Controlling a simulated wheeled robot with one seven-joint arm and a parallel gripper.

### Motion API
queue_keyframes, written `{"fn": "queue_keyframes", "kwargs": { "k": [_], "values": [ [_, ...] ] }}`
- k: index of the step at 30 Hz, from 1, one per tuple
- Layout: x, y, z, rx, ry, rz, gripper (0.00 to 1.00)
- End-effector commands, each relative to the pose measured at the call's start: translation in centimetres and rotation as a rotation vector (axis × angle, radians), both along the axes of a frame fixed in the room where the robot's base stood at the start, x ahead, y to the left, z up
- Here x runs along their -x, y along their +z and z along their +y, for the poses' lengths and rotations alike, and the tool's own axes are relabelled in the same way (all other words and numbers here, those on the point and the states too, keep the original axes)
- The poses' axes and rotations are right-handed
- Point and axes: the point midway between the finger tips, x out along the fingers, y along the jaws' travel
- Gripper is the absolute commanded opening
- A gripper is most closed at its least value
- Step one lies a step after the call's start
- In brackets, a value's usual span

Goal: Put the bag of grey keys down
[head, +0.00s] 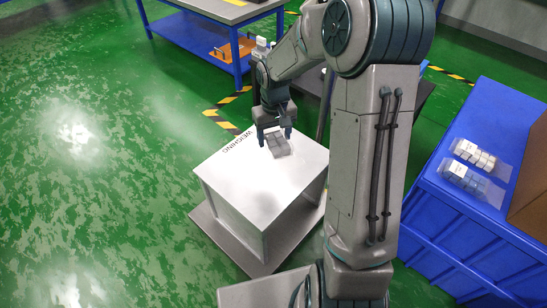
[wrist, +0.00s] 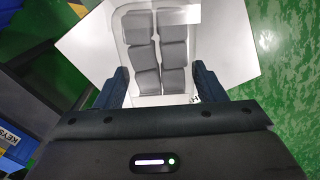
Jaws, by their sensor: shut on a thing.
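The bag of grey keys (head: 277,145) is a clear bag with two rows of grey blocks. It is between the fingers of my gripper (head: 275,134), which is shut on it, over the far part of the white weighing stand's top (head: 240,188). I cannot tell whether the bag touches the top. In the wrist view the bag (wrist: 158,55) extends forward from between the dark fingers of my gripper (wrist: 158,82), with the white top (wrist: 235,50) behind it. The bag's near end is partly hidden by my gripper.
The stand's top looks clear apart from the bag. A blue table (head: 440,225) at right holds a bag of white keys (head: 474,152), a bag of bluish-grey keys (head: 463,174) and a brown box (head: 530,180). A blue workbench (head: 195,40) stands behind. Green floor is open at left.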

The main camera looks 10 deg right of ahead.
Motion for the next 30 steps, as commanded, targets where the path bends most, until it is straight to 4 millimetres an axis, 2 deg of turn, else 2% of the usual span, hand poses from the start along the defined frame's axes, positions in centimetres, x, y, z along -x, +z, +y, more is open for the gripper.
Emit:
{"fn": "queue_keyframes", "kwargs": {
  "k": [30],
  "values": [
    [-1.5, -4.0, -7.4, -0.001, 1.557, 0.001, 0.35]
  ]
}}
